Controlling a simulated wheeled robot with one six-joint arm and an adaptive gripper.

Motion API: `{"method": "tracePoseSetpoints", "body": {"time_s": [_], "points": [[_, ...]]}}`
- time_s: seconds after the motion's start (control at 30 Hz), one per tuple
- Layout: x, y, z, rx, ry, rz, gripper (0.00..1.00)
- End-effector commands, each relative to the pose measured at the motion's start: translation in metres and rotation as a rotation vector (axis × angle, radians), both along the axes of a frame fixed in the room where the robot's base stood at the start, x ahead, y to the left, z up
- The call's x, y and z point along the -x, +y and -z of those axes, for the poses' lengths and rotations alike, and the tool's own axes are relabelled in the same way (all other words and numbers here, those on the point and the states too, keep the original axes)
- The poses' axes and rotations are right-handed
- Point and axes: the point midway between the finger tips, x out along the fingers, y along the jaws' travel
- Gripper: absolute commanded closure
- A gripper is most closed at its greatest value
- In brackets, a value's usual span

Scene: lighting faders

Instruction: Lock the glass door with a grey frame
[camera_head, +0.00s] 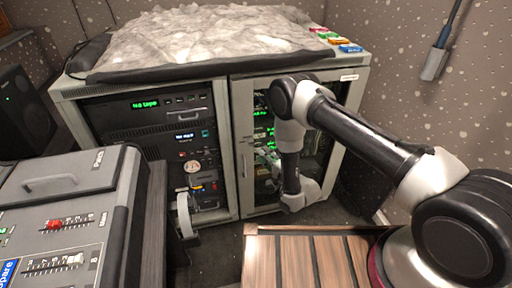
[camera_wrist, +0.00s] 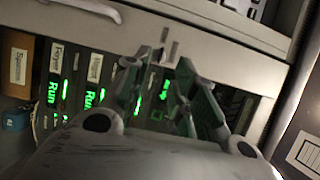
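The glass door with a grey frame (camera_head: 247,185) is the right-hand front of the grey cabinet and looks shut. In the wrist view its grey frame (camera_wrist: 220,62) crosses the upper part, with a pale handle (camera_wrist: 88,8) at upper left. A small upright metal piece (camera_wrist: 164,48), perhaps the lock's key or latch, sits on the frame just beyond my fingertips. My gripper (camera_wrist: 167,72) is open, with its two fingers apart and nothing seen between them. In the head view my gripper (camera_head: 266,160) is in front of the door's left side, partly hidden by my arm.
Behind the glass stand several units with green displays (camera_wrist: 92,98). The cabinet's left bay holds rack devices (camera_head: 165,130). A wooden slatted surface (camera_head: 300,262) is in front, and a fader console (camera_head: 60,200) is at left. A crumpled grey cover (camera_head: 200,35) lies on top.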

Motion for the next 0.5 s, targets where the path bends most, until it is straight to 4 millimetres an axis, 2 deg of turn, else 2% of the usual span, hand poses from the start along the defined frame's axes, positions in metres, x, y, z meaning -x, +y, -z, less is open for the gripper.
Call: {"method": "tracePoseSetpoints", "body": {"time_s": [0.3,0.5], "points": [[-0.041,0.032,-0.001,0.002,-0.001,0.001,0.73],[-0.053,0.042,-0.001,0.002,0.0,0.001,0.73]]}}
